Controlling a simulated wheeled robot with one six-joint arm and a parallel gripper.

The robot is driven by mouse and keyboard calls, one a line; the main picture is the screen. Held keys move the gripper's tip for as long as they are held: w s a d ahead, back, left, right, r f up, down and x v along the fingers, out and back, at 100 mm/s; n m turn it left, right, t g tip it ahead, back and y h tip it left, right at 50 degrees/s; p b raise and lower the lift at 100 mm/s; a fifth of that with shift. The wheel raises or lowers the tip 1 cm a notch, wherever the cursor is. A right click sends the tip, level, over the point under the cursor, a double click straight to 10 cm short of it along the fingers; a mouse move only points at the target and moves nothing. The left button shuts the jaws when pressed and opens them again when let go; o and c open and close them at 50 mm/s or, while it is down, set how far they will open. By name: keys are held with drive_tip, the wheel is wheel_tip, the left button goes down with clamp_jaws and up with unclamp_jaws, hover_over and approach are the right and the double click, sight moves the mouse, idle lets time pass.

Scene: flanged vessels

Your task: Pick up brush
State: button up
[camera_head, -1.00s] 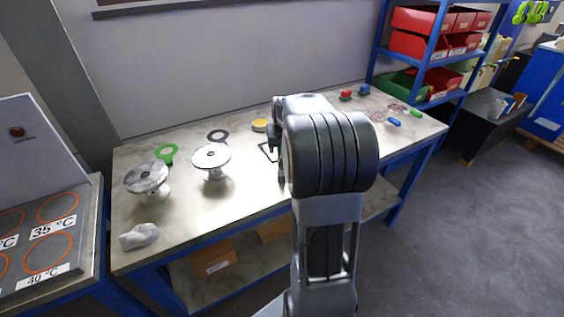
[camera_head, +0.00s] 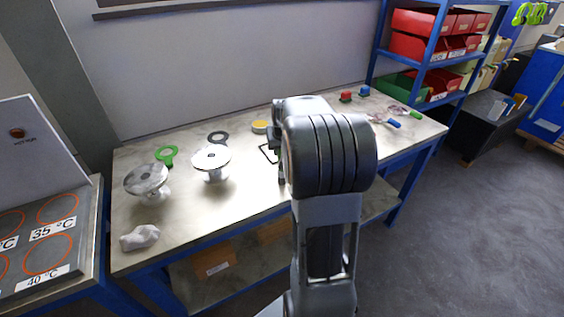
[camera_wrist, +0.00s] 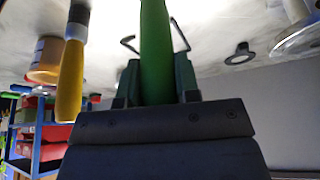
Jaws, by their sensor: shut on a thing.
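In the wrist view my gripper (camera_wrist: 157,82) is shut around a thick green handle (camera_wrist: 155,35), which looks to be the brush. The handle stands between the two dark green fingers and runs out past the top edge, so its bristle end is out of sight. A tool with a yellow handle and metal collar (camera_wrist: 72,75) is beside it at the left, apart from the fingers. In the head view my arm hides most of the gripper and the held brush over the table.
The workbench (camera_head: 225,215) carries two flanged vessels (camera_head: 147,180) (camera_head: 211,160), a green ring (camera_head: 167,155), a black ring (camera_head: 218,137), a pale lump (camera_head: 140,237) and a yellow round item (camera_head: 260,126). Blue- and green-handled tools (camera_head: 394,123) (camera_head: 416,114) lie at the right end.

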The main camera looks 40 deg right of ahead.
drive_tip(key=shift+r, duration=0.1)
drive_tip(key=s+a+r+b, duration=0.1)
drive_tip(key=s+a+r, duration=0.1)
drive_tip(key=s+r, duration=0.4)
drive_tip(key=s+a+r+b, duration=0.1)
drive_tip(key=s+a+r, duration=0.1)
drive_tip(key=s+r, duration=0.4)
drive_tip(key=shift+s+a+r+b, duration=0.3)
drive_tip(key=shift+s+r, duration=0.1)
drive_tip(key=shift+s, duration=0.25)
idle(1.3)
